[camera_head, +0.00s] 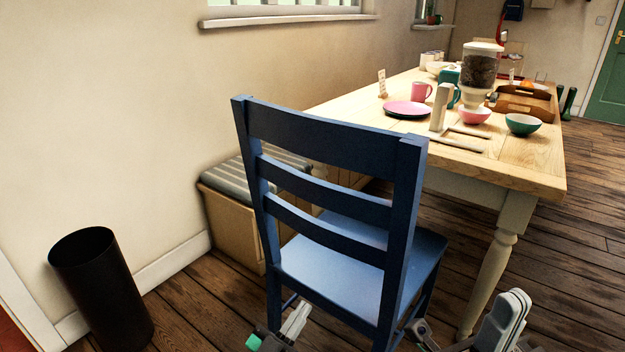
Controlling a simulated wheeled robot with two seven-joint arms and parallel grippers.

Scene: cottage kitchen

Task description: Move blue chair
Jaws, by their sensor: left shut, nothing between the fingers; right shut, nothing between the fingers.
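The blue chair (332,140) stands upright in the middle of the view, its slatted back towards me. Its seat (340,262) points to the near end of the wooden table. My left gripper (286,330) is low at the bottom edge, by the chair's left rear leg. It is shut and empty. My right gripper (424,332) is low on the other side, by the right rear leg. It is shut and empty. Both grippers are partly cut off by the frame edge, and I cannot tell whether either touches the chair.
The wooden table (540,165) stands beyond the chair, with bowls, a plate, a mug and a cereal dispenser (478,72) on it. A bench with a striped cushion (230,178) is along the wall. A black bin (102,290) stands at left. Plank floor is open at right.

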